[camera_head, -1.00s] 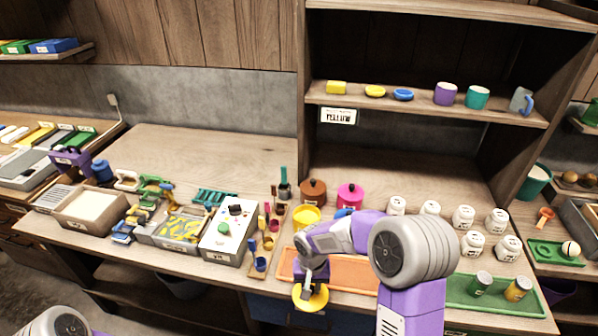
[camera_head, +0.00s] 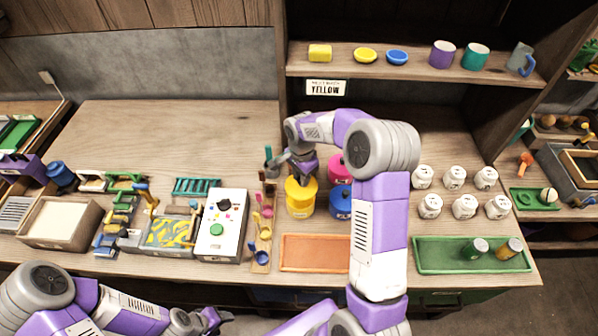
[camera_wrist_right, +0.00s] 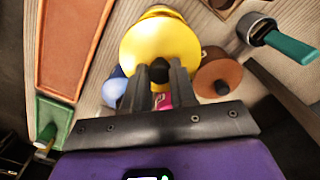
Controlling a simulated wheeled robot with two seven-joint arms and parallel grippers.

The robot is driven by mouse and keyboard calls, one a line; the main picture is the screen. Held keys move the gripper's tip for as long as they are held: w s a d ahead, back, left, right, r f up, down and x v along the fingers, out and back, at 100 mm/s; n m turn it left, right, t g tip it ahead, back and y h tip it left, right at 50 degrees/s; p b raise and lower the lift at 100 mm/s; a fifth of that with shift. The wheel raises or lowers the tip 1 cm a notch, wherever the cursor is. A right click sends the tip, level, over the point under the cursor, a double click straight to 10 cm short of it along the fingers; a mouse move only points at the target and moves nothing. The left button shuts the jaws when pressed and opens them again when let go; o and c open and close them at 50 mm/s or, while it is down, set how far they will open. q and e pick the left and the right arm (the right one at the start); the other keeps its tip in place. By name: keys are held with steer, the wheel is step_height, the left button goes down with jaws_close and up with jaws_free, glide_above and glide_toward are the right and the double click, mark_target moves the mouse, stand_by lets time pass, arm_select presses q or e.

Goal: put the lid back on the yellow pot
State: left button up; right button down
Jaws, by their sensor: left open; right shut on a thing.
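The yellow pot (camera_head: 300,209) stands on the table, left of the blue pot (camera_head: 341,207). The yellow lid (camera_head: 297,187) is right over its mouth; it also shows in the right wrist view (camera_wrist_right: 158,42). My right gripper (camera_head: 303,172) is shut on the lid's dark knob, seen between the fingers in the wrist view (camera_wrist_right: 160,78). A sliver of yellow pot shows past the lid there. I cannot tell whether the lid touches the rim. My left gripper (camera_head: 212,320) is open and empty at the bottom edge, away from the pots.
The pink pot (camera_head: 338,172) stands close behind on the right. A brown pot (camera_wrist_right: 220,76) is beside the yellow one in the wrist view. An orange tray (camera_head: 314,253) lies in front. White jars (camera_head: 464,207) stand right.

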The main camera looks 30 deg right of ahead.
steer(key=shift+w+f+b, duration=0.1)
steer(key=shift+f+b, duration=1.7)
steer(key=shift+f, duration=0.95)
steer(key=shift+a+f+b, duration=0.1)
steer(key=shift+f+b, duration=0.05)
steer(key=shift+b, duration=0.15)
steer(key=shift+c, duration=1.8)
jaws_free()
steer(key=shift+r+p, duration=2.45)
steer(key=shift+r, duration=1.1)
